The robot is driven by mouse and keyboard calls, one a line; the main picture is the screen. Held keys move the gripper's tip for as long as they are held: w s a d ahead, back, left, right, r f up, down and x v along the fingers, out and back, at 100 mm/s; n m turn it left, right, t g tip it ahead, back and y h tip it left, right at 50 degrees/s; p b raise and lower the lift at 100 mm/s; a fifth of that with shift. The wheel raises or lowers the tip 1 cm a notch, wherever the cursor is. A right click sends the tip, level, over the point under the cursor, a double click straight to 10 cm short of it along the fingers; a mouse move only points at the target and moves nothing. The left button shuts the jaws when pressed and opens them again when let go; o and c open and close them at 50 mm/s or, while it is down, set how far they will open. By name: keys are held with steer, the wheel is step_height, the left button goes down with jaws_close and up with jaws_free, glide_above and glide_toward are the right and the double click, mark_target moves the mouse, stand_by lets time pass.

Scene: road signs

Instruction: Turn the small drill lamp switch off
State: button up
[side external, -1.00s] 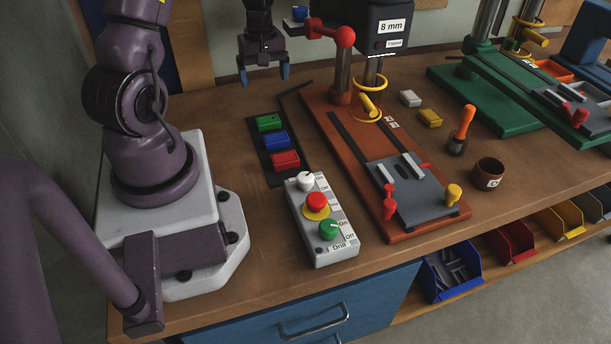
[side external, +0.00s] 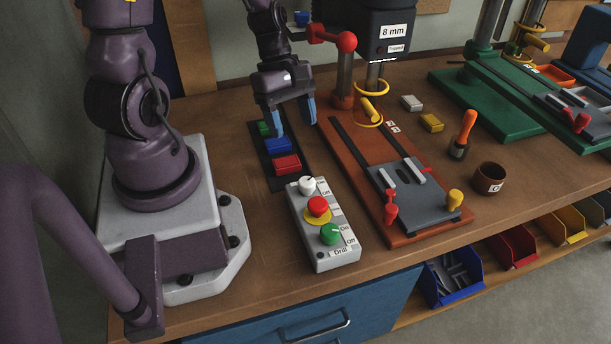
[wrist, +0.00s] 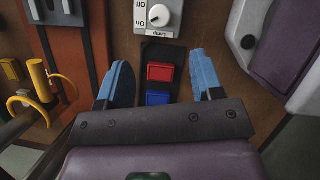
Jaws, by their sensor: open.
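The grey drill control box (side external: 343,253) stands on the bench. It carries a white knob (side external: 307,185) at its far end, a red push button (side external: 318,206) on a yellow collar, and a green knob (side external: 330,234) at the near end by the "Drill" label. The white knob, with On and Off labels beside it, also shows at the top of the wrist view (wrist: 158,15). My gripper (side external: 294,125) is open and empty, fingers pointing down over the tray of coloured blocks, beyond the box. The wrist view shows its blue fingertips (wrist: 160,75) well apart.
A dark tray (side external: 299,181) holds a green, a blue (side external: 278,145) and a red block (side external: 287,163). The drill press with its orange-brown base (side external: 400,235) stands close on the right, with a yellow-ringed handle (side external: 370,110). Bare bench lies left of the box.

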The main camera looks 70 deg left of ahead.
mark_target(306, 180)
steer(key=x, duration=1.2)
steer(key=shift+a, duration=0.1)
steer(key=shift+r, duration=0.1)
steer(key=c, duration=0.9)
